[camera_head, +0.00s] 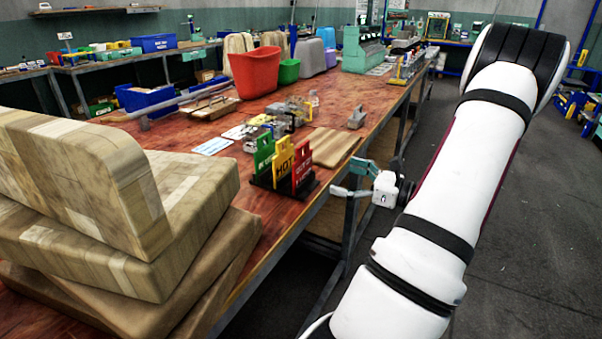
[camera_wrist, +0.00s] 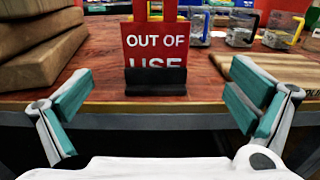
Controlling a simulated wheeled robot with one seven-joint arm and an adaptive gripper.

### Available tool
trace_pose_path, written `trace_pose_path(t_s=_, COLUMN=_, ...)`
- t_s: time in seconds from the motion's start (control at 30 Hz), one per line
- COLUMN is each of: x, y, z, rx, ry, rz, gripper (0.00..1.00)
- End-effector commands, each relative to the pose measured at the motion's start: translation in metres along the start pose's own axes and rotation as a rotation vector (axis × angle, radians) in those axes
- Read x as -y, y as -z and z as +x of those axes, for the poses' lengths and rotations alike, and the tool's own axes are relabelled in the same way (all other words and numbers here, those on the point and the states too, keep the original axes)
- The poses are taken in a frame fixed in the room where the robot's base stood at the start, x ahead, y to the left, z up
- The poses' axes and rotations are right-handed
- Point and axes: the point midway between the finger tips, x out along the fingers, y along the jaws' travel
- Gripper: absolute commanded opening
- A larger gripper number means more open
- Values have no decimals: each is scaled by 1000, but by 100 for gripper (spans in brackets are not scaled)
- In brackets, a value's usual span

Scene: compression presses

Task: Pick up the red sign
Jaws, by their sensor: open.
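The red sign (camera_head: 303,164) stands upright in a black holder (camera_head: 284,183) near the table's front edge, beside a yellow "HOT" sign (camera_head: 284,166) and a green sign (camera_head: 264,153). In the wrist view the red sign (camera_wrist: 155,42) reads "OUT OF USE", with its lower part behind the black holder's front (camera_wrist: 156,81). My gripper (camera_head: 352,179) is open and empty, off the table's front edge and to the right of the signs. In the wrist view my gripper's teal-padded fingers (camera_wrist: 160,108) are spread wide, with the red sign beyond and between them, not touched.
Stacked wooden blocks (camera_head: 110,215) lie left of the signs. A wooden board (camera_head: 333,147) lies just behind them on the right, and small metal devices (camera_head: 280,118) sit further back. A red bin (camera_head: 254,72) stands farther along the table (camera_head: 215,110). The aisle floor (camera_head: 520,220) is clear.

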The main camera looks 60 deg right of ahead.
Motion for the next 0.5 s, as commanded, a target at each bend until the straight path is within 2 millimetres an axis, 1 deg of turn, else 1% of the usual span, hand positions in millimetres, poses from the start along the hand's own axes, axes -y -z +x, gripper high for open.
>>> trace_pose_path(t_s=0.03, x=-2, y=1, z=12, rx=0, ry=-5, rz=0, gripper=100)
trace_pose_path(t_s=0.2, x=-2, y=1, z=43, rx=-1, ry=-6, rz=0, gripper=100)
trace_pose_path(t_s=0.33, x=-2, y=1, z=58, rx=-1, ry=-4, rz=-1, gripper=100)
trace_pose_path(t_s=0.5, x=-2, y=1, z=66, rx=-3, ry=-4, rz=-1, gripper=100)
